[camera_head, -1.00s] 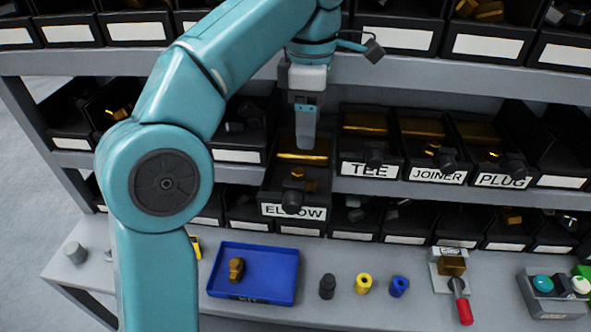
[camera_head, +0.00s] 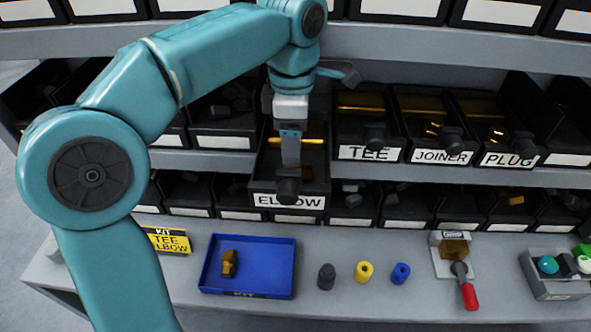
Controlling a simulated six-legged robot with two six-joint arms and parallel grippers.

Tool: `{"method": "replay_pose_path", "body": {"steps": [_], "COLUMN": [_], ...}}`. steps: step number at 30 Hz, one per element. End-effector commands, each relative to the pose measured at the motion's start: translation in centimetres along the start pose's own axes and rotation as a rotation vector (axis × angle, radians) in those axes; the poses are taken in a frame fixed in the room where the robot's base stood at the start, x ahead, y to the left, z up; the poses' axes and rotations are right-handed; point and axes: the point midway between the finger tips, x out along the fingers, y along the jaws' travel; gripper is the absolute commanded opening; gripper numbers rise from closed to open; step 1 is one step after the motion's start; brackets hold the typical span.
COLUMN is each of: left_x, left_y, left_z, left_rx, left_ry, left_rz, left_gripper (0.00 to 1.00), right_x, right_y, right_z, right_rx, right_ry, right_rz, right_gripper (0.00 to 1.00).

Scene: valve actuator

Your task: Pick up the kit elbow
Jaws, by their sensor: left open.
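My left gripper (camera_head: 290,160) is seen edge-on and points down into the black bin labelled ELBOW (camera_head: 289,201). It is open, and its finger hides most of the bin's middle. A dark rounded part (camera_head: 288,189) shows just below the fingertip at the bin's front; I cannot tell if they touch. A strip of brass colour shows at the back of the bin. The blue kit tray (camera_head: 282,285) on the bench holds one small brass fitting (camera_head: 229,263). A yellow card (camera_head: 171,240) reads KIT, TEE, ELBOW. My right gripper is not in view.
Bins labelled TEE (camera_head: 364,153), JOINER (camera_head: 441,157) and PLUG (camera_head: 509,160) stand to the right, with more bins below. On the bench are a black, a yellow and a blue cylinder (camera_head: 400,273), a red-handled clamp (camera_head: 466,290) and a button box (camera_head: 555,275).

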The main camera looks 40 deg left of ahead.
Motion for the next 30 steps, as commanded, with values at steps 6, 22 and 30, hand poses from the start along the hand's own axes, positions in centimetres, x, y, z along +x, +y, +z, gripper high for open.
{"method": "replay_pose_path", "body": {"steps": [6,22,30], "left_x": [2.2,5.5,5.5], "left_y": [-0.1,0.1,0.1], "left_z": [0.0,0.1,0.1], "left_rx": [-0.001,-0.001,0.000], "left_ry": [0.001,-0.001,-0.001], "left_rz": [-0.002,0.001,0.001], "left_gripper": [0.64,0.48,0.00], "right_x": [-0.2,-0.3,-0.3], "right_y": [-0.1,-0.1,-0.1], "right_z": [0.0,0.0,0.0], "right_rx": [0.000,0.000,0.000], "right_ry": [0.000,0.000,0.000], "right_rz": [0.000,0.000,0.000], "right_gripper": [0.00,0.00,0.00]}}
